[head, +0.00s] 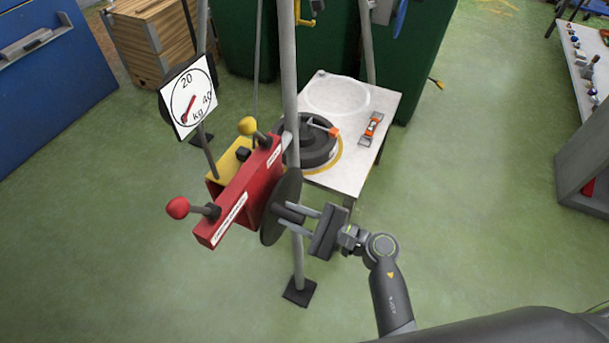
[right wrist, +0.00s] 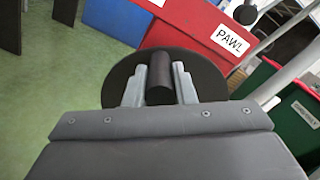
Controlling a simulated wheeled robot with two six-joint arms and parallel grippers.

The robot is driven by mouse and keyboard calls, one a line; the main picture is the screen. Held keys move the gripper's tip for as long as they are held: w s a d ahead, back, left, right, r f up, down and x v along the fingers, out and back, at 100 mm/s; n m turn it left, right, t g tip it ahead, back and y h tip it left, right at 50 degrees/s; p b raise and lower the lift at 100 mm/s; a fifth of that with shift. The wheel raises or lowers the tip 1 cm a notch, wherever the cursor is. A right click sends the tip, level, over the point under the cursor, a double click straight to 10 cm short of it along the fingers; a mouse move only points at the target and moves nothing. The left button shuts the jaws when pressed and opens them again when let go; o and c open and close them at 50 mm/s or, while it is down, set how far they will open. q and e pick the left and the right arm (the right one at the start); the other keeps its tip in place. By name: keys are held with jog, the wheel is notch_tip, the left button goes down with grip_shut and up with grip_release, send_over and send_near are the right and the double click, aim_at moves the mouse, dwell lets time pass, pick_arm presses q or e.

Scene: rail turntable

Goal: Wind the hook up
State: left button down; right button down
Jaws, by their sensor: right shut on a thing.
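A red winch box (head: 240,195) is fixed to a grey pole (head: 290,90) in the head view. It carries a red-knobbed lever (head: 178,207) and a yellow-knobbed lever (head: 248,127). A dark disc (head: 276,225) sits on its right side. My right gripper (head: 287,219) is at the disc. In the right wrist view its fingers (right wrist: 160,85) are shut on a black cylindrical handle (right wrist: 159,82) that stands out from the disc (right wrist: 122,75). A PAWL label (right wrist: 232,40) shows on the red box. I cannot make out the hook with certainty. My left gripper is not in view.
A dial in kg (head: 188,97) stands left of the pole. A white table (head: 372,98) behind it bears a dark round weight (head: 308,148) and an orange-and-grey tool (head: 371,129). A grey bench (head: 590,145) stands far right.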

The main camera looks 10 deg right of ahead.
aim_at(282, 188)
jog(key=shift+w+d+r+m+p, duration=0.2)
jog(key=shift+r+m+p, duration=0.1)
jog(key=shift+p, duration=0.2)
jog(key=shift+w+d+r+m+p, duration=0.2)
jog(key=shift+w+r+m+p, duration=0.15)
jog(key=shift+m+p, duration=0.35)
jog(key=shift+w+d+m, duration=0.3)
jog(key=shift+w+m, duration=0.25)
jog(key=shift+m, duration=0.25)
jog(key=shift+r+p, duration=0.15)
jog(key=shift+p, duration=0.15)
jog(key=shift+w+d+r+m+p, duration=0.1)
jog(key=shift+w+d+m+p, duration=0.2)
jog(key=shift+m, duration=0.25)
jog(key=shift+w+d+r+m+p, duration=0.1)
jog(key=shift+w+d+m+p, duration=0.1)
jog(key=shift+w+m+p, duration=0.25)
jog(key=c, duration=1.1)
grip_release()
jog(key=shift+d+f, duration=0.1)
jog(key=shift+f, duration=0.15)
jog(key=shift+o, duration=0.5)
